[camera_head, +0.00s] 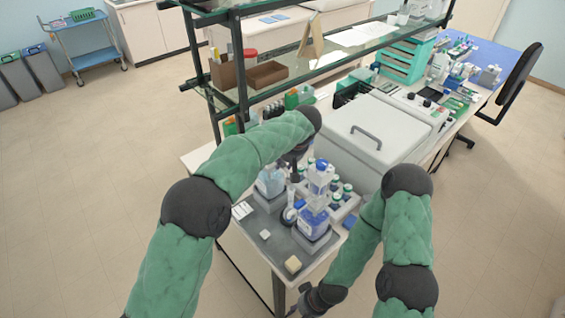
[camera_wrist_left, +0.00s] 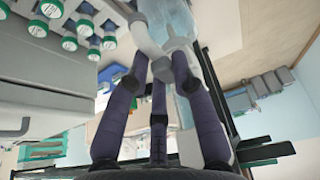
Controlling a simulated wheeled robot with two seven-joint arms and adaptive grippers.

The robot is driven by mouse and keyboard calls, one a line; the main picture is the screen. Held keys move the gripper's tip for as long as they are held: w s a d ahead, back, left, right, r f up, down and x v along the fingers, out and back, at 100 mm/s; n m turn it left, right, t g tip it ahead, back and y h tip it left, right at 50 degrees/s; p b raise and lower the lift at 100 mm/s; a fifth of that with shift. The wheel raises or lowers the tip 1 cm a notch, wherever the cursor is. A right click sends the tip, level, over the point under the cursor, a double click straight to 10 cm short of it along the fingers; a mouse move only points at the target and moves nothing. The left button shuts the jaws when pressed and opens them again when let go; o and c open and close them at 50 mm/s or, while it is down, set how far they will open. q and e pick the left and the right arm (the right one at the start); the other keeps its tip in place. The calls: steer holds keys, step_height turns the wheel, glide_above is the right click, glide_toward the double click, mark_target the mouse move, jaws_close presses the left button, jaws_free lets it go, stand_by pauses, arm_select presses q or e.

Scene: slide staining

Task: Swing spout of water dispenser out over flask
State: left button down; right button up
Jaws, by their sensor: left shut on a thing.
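My left gripper (camera_head: 293,168) is over the back of the grey bench mat, its fingers partly hidden by my forearm. In the left wrist view its fingers (camera_wrist_left: 160,72) are closed around a white spout piece (camera_wrist_left: 152,46). A pale blue, clear vessel (camera_wrist_left: 172,18) is behind that piece. In the head view a pale blue vessel (camera_head: 269,184) stands just left of the gripper, apparently the water dispenser. I cannot pick out the flask with certainty. My right gripper (camera_head: 312,300) is low at the bench's front edge; its fingers are unclear.
Green-capped bottles (camera_head: 347,188) stand close on the right. A white lidded machine (camera_head: 372,130) and a raised shelf (camera_head: 290,52) are behind.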

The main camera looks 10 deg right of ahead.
arm_select(q)
steer(key=shift+f, duration=0.15)
steer(key=c, duration=1)
jaws_free()
steer(key=shift+r, duration=0.2)
steer(key=v, duration=1.1)
steer(key=shift+s+d+r, duration=0.1)
steer(key=shift+r, duration=0.25)
